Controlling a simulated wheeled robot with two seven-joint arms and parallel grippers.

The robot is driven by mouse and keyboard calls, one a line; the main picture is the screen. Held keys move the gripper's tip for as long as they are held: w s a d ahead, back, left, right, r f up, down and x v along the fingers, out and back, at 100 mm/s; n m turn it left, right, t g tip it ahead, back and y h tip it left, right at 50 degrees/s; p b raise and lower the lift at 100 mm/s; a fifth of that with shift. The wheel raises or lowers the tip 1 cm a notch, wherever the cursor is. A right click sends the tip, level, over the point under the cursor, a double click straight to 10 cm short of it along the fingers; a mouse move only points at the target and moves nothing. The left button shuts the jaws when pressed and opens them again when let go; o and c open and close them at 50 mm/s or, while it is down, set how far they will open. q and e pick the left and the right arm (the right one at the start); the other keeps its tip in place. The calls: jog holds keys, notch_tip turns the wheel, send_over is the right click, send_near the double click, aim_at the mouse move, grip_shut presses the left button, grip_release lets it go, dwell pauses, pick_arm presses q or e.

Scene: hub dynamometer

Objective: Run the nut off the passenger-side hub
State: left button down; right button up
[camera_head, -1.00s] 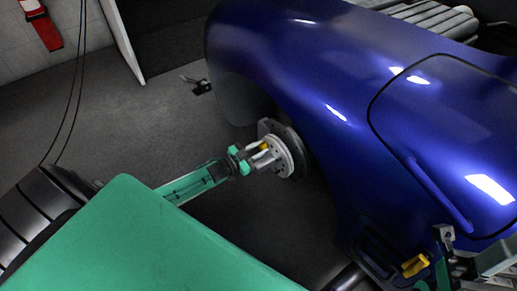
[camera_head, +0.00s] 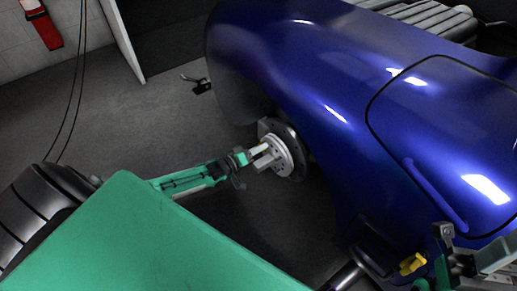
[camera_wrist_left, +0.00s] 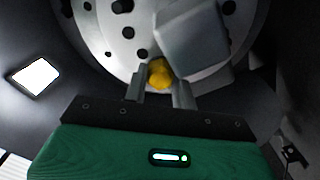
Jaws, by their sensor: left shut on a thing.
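The bare hub (camera_head: 281,155) is a silver disc with holes in the wheel arch of the blue car; it also shows in the left wrist view (camera_wrist_left: 108,42). My left gripper (camera_head: 264,156) reaches it from the left. In the left wrist view its fingers (camera_wrist_left: 160,85) are shut on a yellow nut (camera_wrist_left: 159,72) in front of the hub face. I cannot tell whether the nut is still on the stud. My right gripper (camera_head: 447,240) is at the lower right by the car door; its fingers are not clear. A yellow piece (camera_head: 412,264) shows beside it.
The blue car body (camera_head: 300,70) curves over the hub. A grey block (camera_wrist_left: 190,38) stands close beside the nut. A dark drum (camera_head: 40,205) is at the left. A small black object (camera_head: 200,88) lies on the floor beyond the hub. Open floor (camera_head: 130,120) lies left.

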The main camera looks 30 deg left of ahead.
pick_arm(q)
jog(key=n+b, duration=0.1)
jog(key=n, duration=0.6)
jog(key=n+b, duration=0.1)
jog(key=n, duration=0.2)
jog(key=shift+w+a+r+n+b, duration=0.1)
jog(key=shift+a+r+n+b, duration=0.2)
jog(key=shift+a+n, duration=0.1)
jog(key=c, duration=1.3)
grip_release()
jog(key=shift+f, duration=0.2)
jog(key=shift+d, duration=0.15)
jog(key=m+p, duration=0.1)
jog(key=m, duration=0.7)
jog(key=m+p, duration=0.1)
jog(key=m, duration=0.7)
jog(key=d+m+p, duration=0.1)
jog(key=m, duration=0.7)
jog(key=shift+s+f+m, duration=0.2)
jog(key=shift+s+m, duration=0.05)
jog(key=shift+m, duration=0.05)
